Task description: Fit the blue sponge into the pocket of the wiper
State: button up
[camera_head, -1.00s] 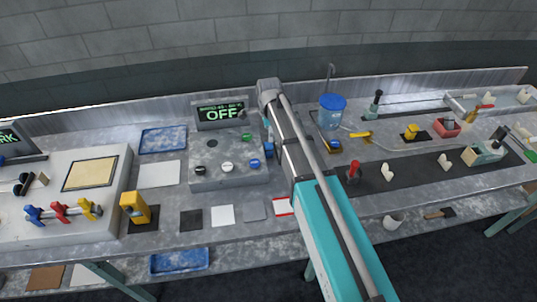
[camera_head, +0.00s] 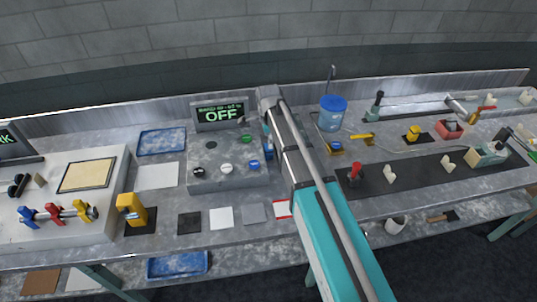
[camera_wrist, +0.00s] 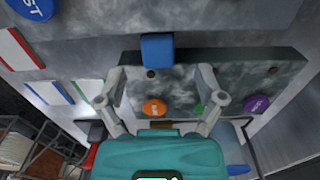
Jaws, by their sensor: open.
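In the wrist view my gripper (camera_wrist: 160,92) is open, its two grey fingers spread wide with nothing held between them. A small blue block (camera_wrist: 157,50), which may be the blue sponge, shows just beyond the gap between the fingertips, at the edge of a dark grey box. Whether the fingers are level with it I cannot tell. In the head view my arm hides the gripper. I cannot tell whether either is the wiper, and no pocket is discernible.
A grey control box (camera_head: 205,180) with knobs stands left of my arm, under an "OFF" display (camera_head: 220,114). A blue-lidded container (camera_head: 333,113) stands to the right. A blue tray (camera_head: 162,141) lies behind left. Orange (camera_wrist: 155,107) and purple (camera_wrist: 257,103) buttons show in the wrist view.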

jog(key=shift+s+f+b, duration=0.1)
jog(key=shift+f+b, duration=1.45)
jog(key=shift+f, duration=0.35)
jog(key=c, duration=1.1)
jog(key=shift+r, duration=0.2)
notch_tip(320, 180, up, 3)
jog(key=p, duration=0.3)
jog(key=shift+f, duration=0.15)
jog(key=s+d+r+p, duration=0.1)
jog(key=s+r+p, duration=0.2)
jog(key=s, duration=0.1)
jog(key=s+d+r+p, duration=0.1)
jog(key=s+r+p, duration=0.2)
jog(key=s, duration=0.2)
jog(key=s+d+r+p, duration=0.1)
jog(key=s+r+p, duration=0.3)
jog(key=shift+s+d, duration=0.25)
jog(key=shift+d, duration=0.15)
